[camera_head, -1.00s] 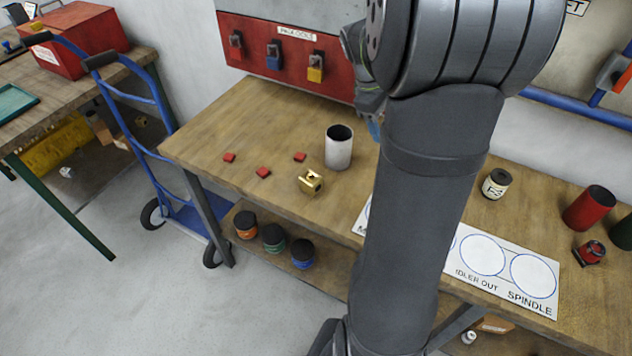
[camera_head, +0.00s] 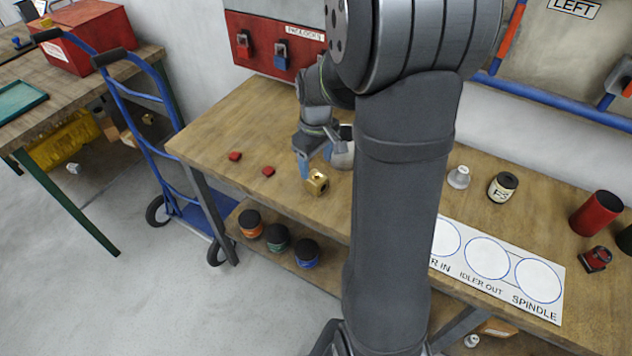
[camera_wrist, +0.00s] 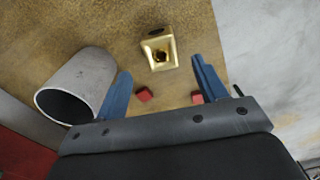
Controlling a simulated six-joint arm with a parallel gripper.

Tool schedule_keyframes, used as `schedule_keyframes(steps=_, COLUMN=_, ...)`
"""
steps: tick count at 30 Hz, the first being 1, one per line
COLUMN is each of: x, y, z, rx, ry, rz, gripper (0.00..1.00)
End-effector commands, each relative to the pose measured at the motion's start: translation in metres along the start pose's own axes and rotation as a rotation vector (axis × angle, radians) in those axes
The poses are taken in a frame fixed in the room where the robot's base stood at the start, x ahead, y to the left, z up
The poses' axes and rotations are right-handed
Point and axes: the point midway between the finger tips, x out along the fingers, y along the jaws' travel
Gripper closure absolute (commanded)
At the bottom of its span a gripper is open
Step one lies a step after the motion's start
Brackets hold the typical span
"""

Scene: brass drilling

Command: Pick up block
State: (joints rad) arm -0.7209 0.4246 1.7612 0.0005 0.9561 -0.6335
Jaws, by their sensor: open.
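The brass block (camera_head: 317,182) sits on the wooden bench near its front edge. It also shows in the wrist view (camera_wrist: 159,50), with a dark round hole in it, ahead of the space between my fingers. My gripper (camera_head: 315,166) has blue fingers and is just behind and above the block in the head view. In the wrist view my gripper (camera_wrist: 162,80) is open, with nothing between its fingertips, and is apart from the block.
A grey hollow cylinder (camera_wrist: 76,86) stands close beside the left finger in the wrist view; my arm partly hides it in the head view. Small red pieces (camera_head: 235,156) lie on the bench (camera_head: 215,135). A white sheet with circles (camera_head: 512,259) lies to the right.

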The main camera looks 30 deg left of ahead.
Motion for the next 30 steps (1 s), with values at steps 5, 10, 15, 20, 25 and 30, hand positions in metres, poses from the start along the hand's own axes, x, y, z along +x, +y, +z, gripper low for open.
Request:
schedule_keyframes(steps=5, x=0.013, y=0.000, z=0.000, rx=0.000, ry=-0.001, rz=0.000, gripper=0.35)
schedule_keyframes(steps=10, x=0.033, y=-0.002, z=0.001, rx=0.000, ry=-0.004, rz=-0.002, gripper=0.35)
schedule_keyframes(steps=15, x=0.057, y=-0.002, z=0.001, rx=0.000, ry=-0.002, rz=-0.001, gripper=0.35)
schedule_keyframes(steps=20, x=0.065, y=-0.002, z=0.001, rx=0.000, ry=-0.001, rz=0.000, gripper=0.35)
schedule_keyframes(steps=25, x=0.065, y=-0.002, z=0.001, rx=0.000, ry=0.000, rz=0.000, gripper=0.35)
schedule_keyframes(steps=30, x=0.065, y=-0.002, z=0.001, rx=0.000, ry=0.000, rz=0.000, gripper=0.64)
